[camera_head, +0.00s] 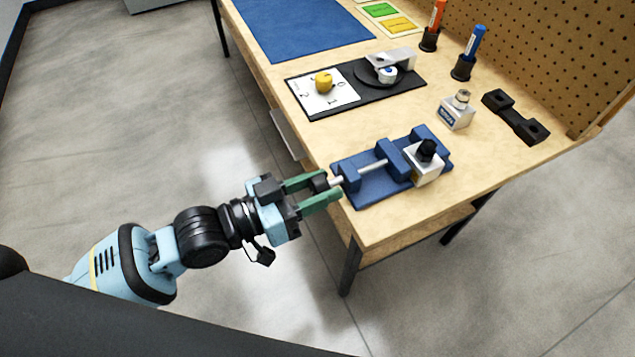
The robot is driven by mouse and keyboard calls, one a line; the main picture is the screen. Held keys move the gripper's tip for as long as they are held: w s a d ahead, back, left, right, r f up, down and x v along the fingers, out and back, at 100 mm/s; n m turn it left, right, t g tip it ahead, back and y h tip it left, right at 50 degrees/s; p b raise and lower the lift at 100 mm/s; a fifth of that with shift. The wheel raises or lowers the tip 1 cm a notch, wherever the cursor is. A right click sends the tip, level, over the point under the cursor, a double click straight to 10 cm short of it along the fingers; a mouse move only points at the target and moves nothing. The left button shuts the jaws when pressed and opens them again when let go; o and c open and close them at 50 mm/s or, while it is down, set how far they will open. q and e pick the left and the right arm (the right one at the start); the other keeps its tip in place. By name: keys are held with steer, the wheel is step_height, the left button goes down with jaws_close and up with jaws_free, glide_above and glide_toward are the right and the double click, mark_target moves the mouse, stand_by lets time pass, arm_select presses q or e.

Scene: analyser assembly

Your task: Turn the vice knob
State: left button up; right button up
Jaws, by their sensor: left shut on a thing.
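The blue vice (372,186) sits at the near edge of the wooden bench, with a silver screw running to its left end. A white block with a black cap (424,168) sits at the vice's jaws. The dark vice knob (320,181) is at the screw's outer end, just off the bench edge. My left gripper (322,190) comes in from the left, its green fingers on either side of the knob and shut on it. The fingers partly hide the knob. My right gripper is not in view.
A black board with a yellow knob (324,82) and a dial lies behind the vice. A small white box (457,113) and a black holder (515,117) stand to the right. Orange and blue markers (472,45) stand by the pegboard. A blue mat (300,28) lies at the far left.

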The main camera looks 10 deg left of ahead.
arm_select(q)
steer(key=m+p, duration=0.1)
steer(key=m, duration=0.2)
steer(key=shift+r+m, duration=0.1)
steer(key=shift+m, duration=0.3)
steer(key=m+p, duration=0.1)
steer(key=m, duration=0.1)
steer(key=shift+m+p, duration=0.3)
steer(key=shift+p, duration=0.1)
steer(key=m+p, duration=0.1)
steer(key=m, duration=0.1)
steer(key=shift+m, duration=0.4)
steer(key=m+p, duration=0.1)
steer(key=m, duration=0.1)
steer(key=shift+m, duration=0.4)
steer(key=shift+m+p, duration=0.5)
steer(key=shift+m, duration=0.4)
steer(key=m+p, duration=0.1)
steer(key=m, duration=0.3)
steer(key=shift+m+h, duration=0.3)
steer(key=m, duration=0.5)
steer(key=shift+m, duration=0.3)
steer(key=m, duration=0.4)
steer(key=shift+m, duration=0.4)
steer(key=m, duration=0.3)
steer(key=shift+m+g+h+b, duration=0.3)
steer(key=shift+g+b, duration=0.1)
steer(key=m+b, duration=0.1)
steer(key=m, duration=0.4)
steer(key=shift+m, duration=0.4)
